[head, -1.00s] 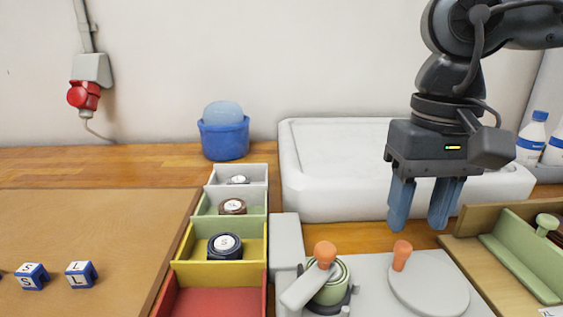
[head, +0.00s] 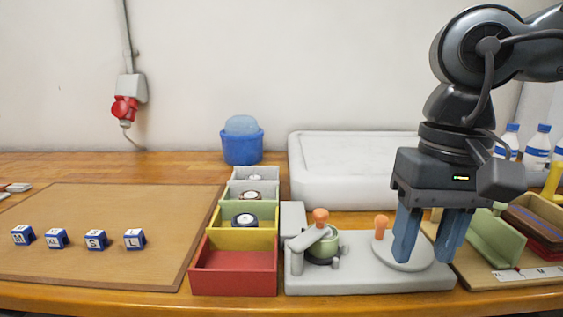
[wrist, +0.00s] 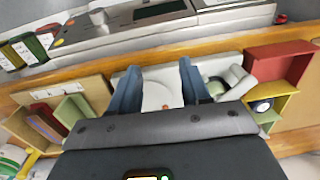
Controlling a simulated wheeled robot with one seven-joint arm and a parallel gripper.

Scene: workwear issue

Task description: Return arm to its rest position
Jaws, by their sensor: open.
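My gripper (head: 432,240) hangs with its blue fingers pointing down, apart and with nothing between them. In the head view it is in front of the right part of a grey fixture (head: 340,277). The fixture carries a round grey disc with an orange knob (head: 381,222) and a green round part under a grey lever with an orange knob (head: 321,216). In the wrist view my gripper (wrist: 157,85) shows its open fingers above the fixture (wrist: 160,92), with a clear gap below them.
A stepped row of bins, with a red bin (head: 235,272) in front, stands left of the fixture. Lettered cubes (head: 96,240) lie on a brown board (head: 100,273). A white tray (head: 345,150), a blue tub (head: 242,148) and bottles (head: 537,143) stand behind. A green holder (head: 492,240) is at right.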

